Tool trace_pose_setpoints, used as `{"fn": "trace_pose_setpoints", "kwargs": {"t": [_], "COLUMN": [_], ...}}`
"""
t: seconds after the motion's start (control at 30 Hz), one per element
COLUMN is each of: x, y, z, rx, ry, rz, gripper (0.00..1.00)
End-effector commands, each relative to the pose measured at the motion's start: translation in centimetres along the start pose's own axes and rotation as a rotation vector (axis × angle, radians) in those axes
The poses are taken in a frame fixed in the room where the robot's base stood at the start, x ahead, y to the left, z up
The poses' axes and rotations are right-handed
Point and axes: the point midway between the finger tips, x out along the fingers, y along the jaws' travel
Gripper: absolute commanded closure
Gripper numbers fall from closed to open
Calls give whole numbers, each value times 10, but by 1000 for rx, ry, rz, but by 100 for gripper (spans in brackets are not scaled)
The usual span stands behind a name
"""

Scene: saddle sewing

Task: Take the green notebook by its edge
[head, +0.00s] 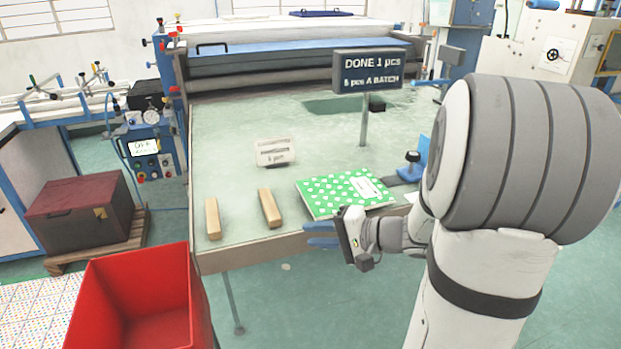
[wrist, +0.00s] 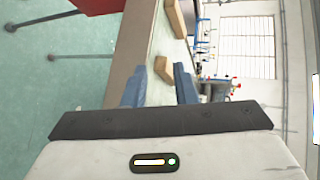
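The green notebook (head: 335,192) with white dots and a pale label lies flat at the front edge of the work table (head: 225,165). My gripper (head: 308,235) is at the table's front edge, just in front of the notebook, with its blue fingers pointing left. In the wrist view the fingers of my gripper (wrist: 160,72) stand apart with nothing visible held between them. The notebook cannot be made out in the wrist view. My arm comes in from the right in the head view.
Two wooden blocks (head: 212,218) (head: 270,208) lie left of the notebook. A small card stand (head: 275,152) and a sign reading DONE 1 pcs (head: 368,72) stand behind. A dark-knobbed tool (head: 411,168) is to the right. A red bin (head: 140,300) stands at front left.

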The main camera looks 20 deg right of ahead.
Motion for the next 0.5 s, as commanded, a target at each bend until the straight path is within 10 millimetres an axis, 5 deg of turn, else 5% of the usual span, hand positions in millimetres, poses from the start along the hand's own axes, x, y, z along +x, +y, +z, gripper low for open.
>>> {"fn": "trace_pose_setpoints", "kwargs": {"t": [0.1, 0.2, 0.5], "x": [-26, -51, -100], "y": [18, 31, 58], "z": [-70, -110, -164], "rx": [54, 65, 69], "ry": [246, 418, 690], "rz": [-167, -249, -330], "gripper": [75, 75, 75]}}
